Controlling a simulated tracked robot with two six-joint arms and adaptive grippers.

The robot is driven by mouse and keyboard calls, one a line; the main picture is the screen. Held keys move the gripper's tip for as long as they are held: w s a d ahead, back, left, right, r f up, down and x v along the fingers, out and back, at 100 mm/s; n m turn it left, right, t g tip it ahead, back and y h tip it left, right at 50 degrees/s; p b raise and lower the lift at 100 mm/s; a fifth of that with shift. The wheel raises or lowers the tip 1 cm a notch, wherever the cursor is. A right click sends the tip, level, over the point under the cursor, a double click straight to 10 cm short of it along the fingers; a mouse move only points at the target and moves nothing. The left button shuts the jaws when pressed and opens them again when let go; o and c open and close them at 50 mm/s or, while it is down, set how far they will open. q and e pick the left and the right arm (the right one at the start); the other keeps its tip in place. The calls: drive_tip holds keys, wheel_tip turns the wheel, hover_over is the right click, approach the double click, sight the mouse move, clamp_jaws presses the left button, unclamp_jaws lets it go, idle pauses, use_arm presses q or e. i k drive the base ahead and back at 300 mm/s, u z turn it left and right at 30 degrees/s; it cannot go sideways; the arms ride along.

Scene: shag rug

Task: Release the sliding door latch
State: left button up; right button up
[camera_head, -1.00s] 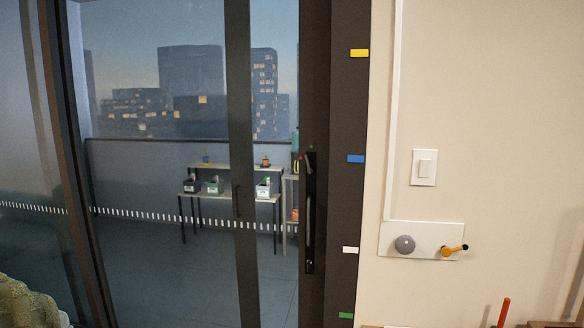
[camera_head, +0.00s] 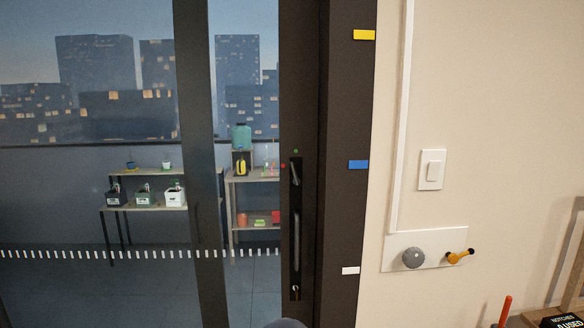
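The sliding door (camera_head: 301,80) has a dark frame and glass panes, and it stands at the middle of the view against the dark jamb. A small latch lever (camera_head: 294,172) sits at the top of a black handle plate on the door's edge. A green dot lies just above the lever and a red dot lies to its left. The lever looks slightly tilted, its top leaning towards the red dot. A long vertical pull handle (camera_head: 296,240) is below it. Neither gripper is in view.
A grey rounded shape (camera_head: 283,323) shows at the bottom edge; I cannot tell what it is. Shelves with pots (camera_head: 145,203) stand beyond the glass.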

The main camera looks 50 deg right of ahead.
sight(296, 180)
drive_tip(key=z, duration=0.5)
drive_tip(key=i, duration=1.15)
drive_tip(key=z, duration=0.65)
